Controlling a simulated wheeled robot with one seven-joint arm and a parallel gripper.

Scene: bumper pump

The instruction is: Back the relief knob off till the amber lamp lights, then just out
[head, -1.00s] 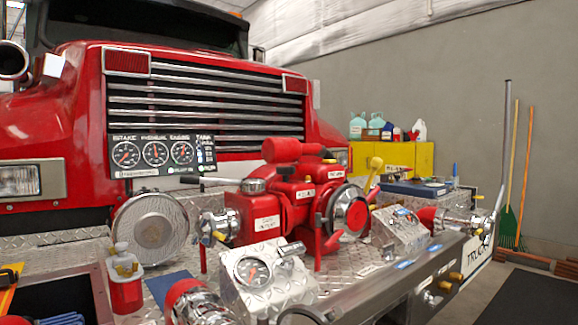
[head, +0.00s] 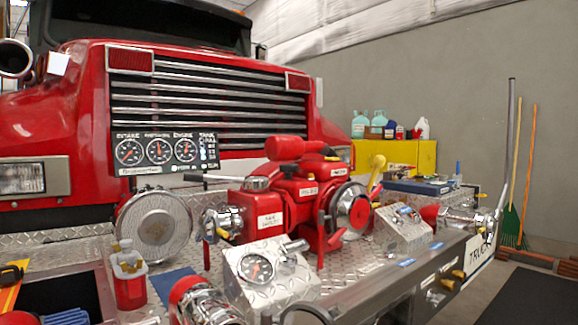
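The red pump (head: 290,205) sits on the tread-plate bumper before the truck's grille. A sloped metal box (head: 400,236) right of the pump carries small coloured parts; I cannot make out an amber lamp or whether it is lit. A nearer metal box (head: 290,285) carries a round dial (head: 256,268) and a small silver fitting (head: 296,246) on top. I cannot tell which part is the relief knob. A panel with three dials (head: 165,151) and a column of small indicators hangs before the grille. My gripper is not in view.
A round metal strainer (head: 155,230) leans behind the pump's left side. A red caddy (head: 129,276) and a red-and-chrome coupling (head: 203,302) stand near the front. A yellow cabinet (head: 395,156) with jugs is behind. Dark floor mat (head: 545,300) lies clear at right.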

